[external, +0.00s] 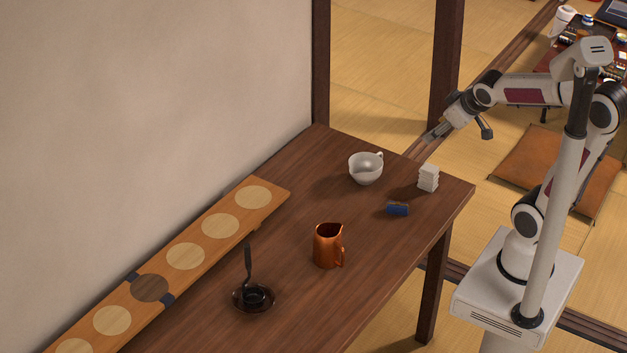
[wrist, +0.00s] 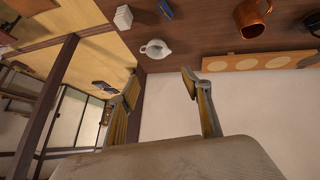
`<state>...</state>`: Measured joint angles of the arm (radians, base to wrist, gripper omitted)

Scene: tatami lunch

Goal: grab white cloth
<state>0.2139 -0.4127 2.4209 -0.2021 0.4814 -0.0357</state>
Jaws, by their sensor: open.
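A small white stacked block (external: 429,178), which looks like a folded white cloth, stands on the dark wooden table (external: 300,290) near its right corner. It also shows in the wrist view (wrist: 123,17) at the top. My gripper (external: 430,137) is in the air by the table's far right edge, above and beyond the cloth. Its two fingers are spread and empty in the wrist view (wrist: 158,90). The fingers do not touch anything.
A white cup (external: 365,168) stands left of the cloth. A small blue item (external: 397,209) lies in front of it. A copper pitcher (external: 328,246) and a dark dish (external: 254,298) with an upright black handle stand further left. A wooden board (external: 185,256) lies along the wall.

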